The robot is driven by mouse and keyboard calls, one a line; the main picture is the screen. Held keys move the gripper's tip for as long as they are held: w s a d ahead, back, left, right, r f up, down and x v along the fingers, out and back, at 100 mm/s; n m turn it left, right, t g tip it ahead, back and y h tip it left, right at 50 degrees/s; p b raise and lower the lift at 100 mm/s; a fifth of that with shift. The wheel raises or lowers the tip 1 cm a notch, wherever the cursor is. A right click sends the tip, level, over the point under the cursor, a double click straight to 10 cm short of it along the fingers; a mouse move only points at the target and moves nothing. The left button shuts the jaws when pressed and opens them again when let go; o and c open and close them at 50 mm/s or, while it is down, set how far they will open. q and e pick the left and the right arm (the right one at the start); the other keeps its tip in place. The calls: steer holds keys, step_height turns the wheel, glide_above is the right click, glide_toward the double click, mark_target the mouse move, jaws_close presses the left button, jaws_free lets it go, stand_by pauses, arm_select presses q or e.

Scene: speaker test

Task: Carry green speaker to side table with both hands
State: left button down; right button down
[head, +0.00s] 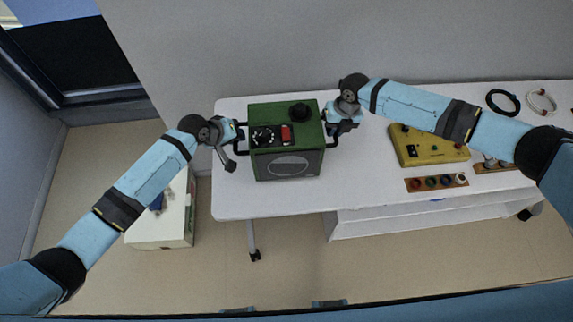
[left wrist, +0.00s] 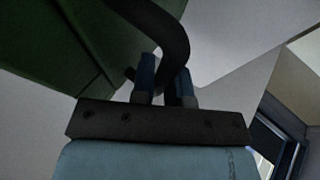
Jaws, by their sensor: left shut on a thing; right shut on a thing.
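The green speaker (head: 287,141) is a box with a dark round grille in front and knobs and a red part on top. It is over the left part of the white table (head: 370,190); whether it touches the table I cannot tell. My left gripper (head: 236,137) is shut on its left black handle. In the left wrist view the two fingers (left wrist: 165,88) close around that handle (left wrist: 172,30), with the green side (left wrist: 60,50) beside it. My right gripper (head: 335,122) is shut on the right handle, partly hidden by my wrist.
A yellow box (head: 425,150) with knobs and a wooden strip of round parts (head: 436,183) are on the table to the right. Coiled cables (head: 503,102) lie at the back right. A low white unit (head: 165,225) stands on the floor left of the table. A wall runs behind.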

stand_by(0.4)
